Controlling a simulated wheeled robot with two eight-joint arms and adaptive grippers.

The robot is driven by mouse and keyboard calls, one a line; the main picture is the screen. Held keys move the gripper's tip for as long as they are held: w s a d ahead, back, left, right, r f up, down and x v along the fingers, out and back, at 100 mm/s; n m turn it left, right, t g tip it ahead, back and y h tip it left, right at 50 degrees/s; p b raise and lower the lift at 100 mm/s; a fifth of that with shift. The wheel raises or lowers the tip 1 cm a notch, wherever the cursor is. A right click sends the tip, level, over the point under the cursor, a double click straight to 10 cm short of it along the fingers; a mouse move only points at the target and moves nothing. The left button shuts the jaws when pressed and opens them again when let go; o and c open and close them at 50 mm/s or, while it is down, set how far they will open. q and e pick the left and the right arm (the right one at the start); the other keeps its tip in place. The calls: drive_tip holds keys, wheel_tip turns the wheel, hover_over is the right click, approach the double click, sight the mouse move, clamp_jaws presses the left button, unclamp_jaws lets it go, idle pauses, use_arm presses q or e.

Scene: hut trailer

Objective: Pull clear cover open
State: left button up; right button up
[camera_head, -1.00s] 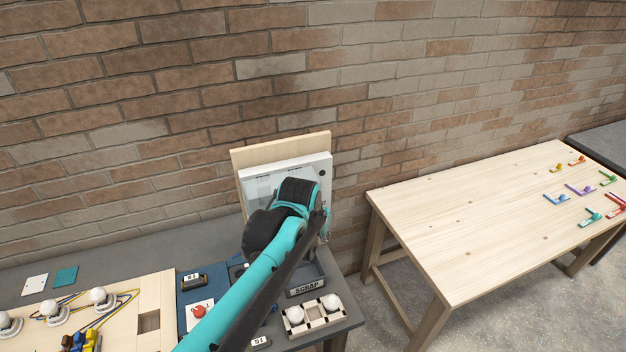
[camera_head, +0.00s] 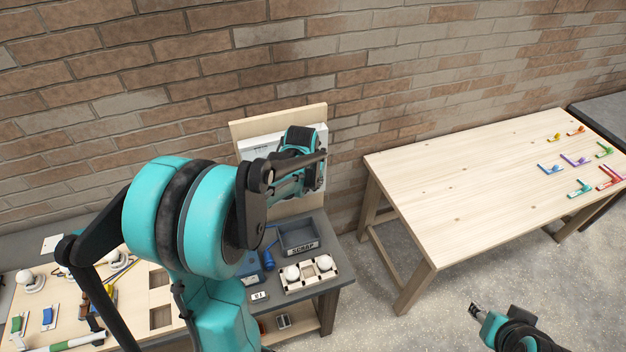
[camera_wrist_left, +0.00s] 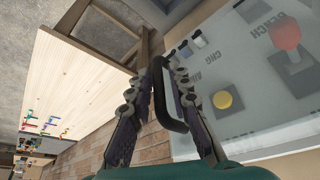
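A white panel box (camera_head: 258,145) stands on a wooden backboard against the brick wall. My left arm hides much of it in the head view. In the left wrist view the clear cover (camera_wrist_left: 240,125) lies over a grey panel with a yellow button (camera_wrist_left: 222,100) and a red switch (camera_wrist_left: 285,35). A black handle (camera_wrist_left: 170,97) is at the cover's edge. My left gripper (camera_wrist_left: 165,68) has its fingers on both sides of this handle, and they appear to touch it. My right gripper (camera_head: 475,311) is low at the right, away from the panel; its fingers are too small to judge.
A scrap bin (camera_head: 298,238) and a wooden holder with white bulbs (camera_head: 310,273) stand on the dark bench below the panel. A pale wooden table (camera_head: 470,190) with colored pieces is at right. Floor shows between bench and table.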

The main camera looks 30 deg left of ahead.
use_arm(q)
drive_tip(key=shift+d+f, duration=0.1)
clamp_jaws()
